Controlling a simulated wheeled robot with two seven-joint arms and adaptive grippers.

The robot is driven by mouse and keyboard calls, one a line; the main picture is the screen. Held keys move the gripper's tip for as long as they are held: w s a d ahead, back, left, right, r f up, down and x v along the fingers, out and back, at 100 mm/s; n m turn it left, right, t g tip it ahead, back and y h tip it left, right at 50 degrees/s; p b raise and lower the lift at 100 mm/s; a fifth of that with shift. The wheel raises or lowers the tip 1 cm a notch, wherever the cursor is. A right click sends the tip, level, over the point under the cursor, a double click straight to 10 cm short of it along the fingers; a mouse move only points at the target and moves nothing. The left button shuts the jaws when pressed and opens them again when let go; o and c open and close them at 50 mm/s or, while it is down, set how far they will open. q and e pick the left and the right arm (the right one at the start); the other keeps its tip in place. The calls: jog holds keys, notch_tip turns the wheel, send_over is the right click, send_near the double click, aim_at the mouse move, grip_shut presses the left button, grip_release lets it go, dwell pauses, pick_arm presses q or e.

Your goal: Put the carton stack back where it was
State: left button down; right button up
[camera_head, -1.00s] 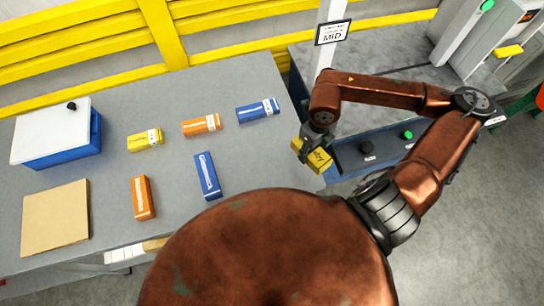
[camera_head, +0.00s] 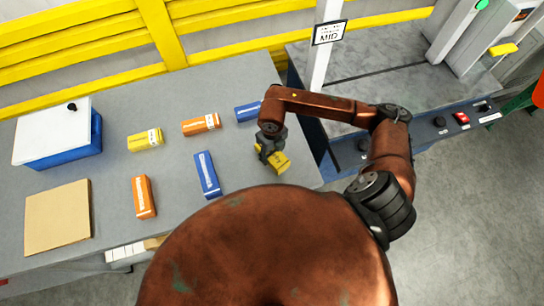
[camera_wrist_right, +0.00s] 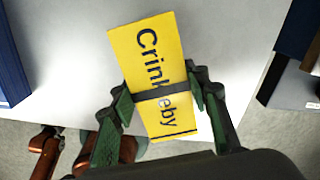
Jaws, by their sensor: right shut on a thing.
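A yellow carton stack (camera_head: 281,160) with a dark band around it is in my right gripper (camera_head: 268,150), over the right end of the grey table. In the right wrist view the stack (camera_wrist_right: 148,55) shows the letters "Crink" and "eby" either side of the band. The fingers of my right gripper (camera_wrist_right: 160,98) press on its two long sides. I cannot tell from the head view whether the stack touches the table top. My left gripper does not show.
On the grey table (camera_head: 110,195) lie another yellow carton (camera_head: 145,140), orange cartons (camera_head: 201,125) (camera_head: 144,197), blue cartons (camera_head: 207,174) (camera_head: 246,112), a tan board (camera_head: 57,217) and a blue box with a white lid (camera_head: 57,148). The machine with a "MID" sign (camera_head: 329,32) stands at the right.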

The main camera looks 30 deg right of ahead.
aim_at(272, 157)
jog(key=shift+f, duration=1.5)
jog(key=o, duration=1.4)
jog(key=shift+o, duration=0.2)
notch_tip(272, 157, up, 12)
jog(key=shift+r+b, duration=0.15)
jog(key=shift+b, duration=0.15)
